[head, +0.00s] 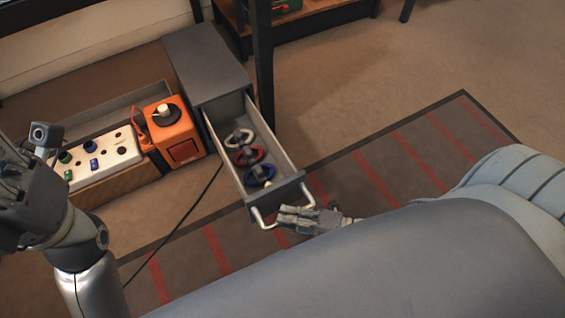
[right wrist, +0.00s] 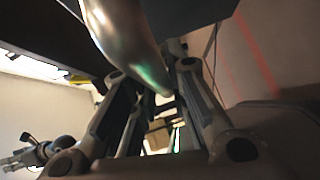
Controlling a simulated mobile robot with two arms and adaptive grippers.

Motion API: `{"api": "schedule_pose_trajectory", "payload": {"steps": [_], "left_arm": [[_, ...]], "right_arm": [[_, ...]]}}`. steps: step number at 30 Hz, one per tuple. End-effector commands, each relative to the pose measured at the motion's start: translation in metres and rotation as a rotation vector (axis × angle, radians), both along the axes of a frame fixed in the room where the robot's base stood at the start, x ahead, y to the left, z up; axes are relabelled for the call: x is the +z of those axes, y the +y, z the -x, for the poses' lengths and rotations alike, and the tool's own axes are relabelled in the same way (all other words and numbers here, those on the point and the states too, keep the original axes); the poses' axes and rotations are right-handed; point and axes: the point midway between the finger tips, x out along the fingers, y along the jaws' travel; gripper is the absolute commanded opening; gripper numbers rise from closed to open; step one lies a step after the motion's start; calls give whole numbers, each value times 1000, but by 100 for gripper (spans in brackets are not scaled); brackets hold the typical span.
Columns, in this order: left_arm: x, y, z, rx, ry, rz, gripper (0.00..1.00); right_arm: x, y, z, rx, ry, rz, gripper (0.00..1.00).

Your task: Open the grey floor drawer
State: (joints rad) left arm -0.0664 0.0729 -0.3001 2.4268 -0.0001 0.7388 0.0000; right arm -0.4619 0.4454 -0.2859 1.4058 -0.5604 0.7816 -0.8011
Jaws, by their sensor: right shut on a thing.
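The grey floor drawer (head: 286,190) is pulled well out of its dark grey cabinet (head: 207,60). Inside it lie a grey, a red and a blue ring-shaped item. A pale bar handle (head: 262,219) is on its front. My right gripper (head: 285,217) is shut on the handle at its right part; in the right wrist view the shiny curved handle (right wrist: 130,45) passes between the fingers (right wrist: 160,95). My left gripper (head: 20,165) is at the left edge of the head view, away from the drawer; its fingertips are not clear.
An orange box with a knob (head: 172,130) and a white panel with coloured switches (head: 100,157) stand left of the cabinet. A black cable (head: 190,205) runs on the floor. A dark red-striped mat (head: 400,160) lies under and right of the drawer front. A dark post (head: 263,70) stands right of the cabinet.

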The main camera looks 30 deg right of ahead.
Motion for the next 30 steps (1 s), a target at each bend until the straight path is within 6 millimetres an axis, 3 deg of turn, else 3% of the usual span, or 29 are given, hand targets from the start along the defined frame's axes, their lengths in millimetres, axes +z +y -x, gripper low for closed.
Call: {"api": "schedule_pose_trajectory", "payload": {"steps": [14, 15, 20, 30], "left_arm": [[-1, 0, 0, -1, 7, 0, 40], [-1, 0, 0, -1, 7, 0, 40], [-1, 0, -1, -1, 7, 0, 40], [0, 1, 0, 0, 4, 0, 40]], "right_arm": [[0, -1, 6, -2, 0, 0, 0], [0, -1, 6, -2, 0, 0, 17], [0, -1, 6, -1, 0, 0, 37], [0, -2, 7, 0, 1, -1, 37]]}}
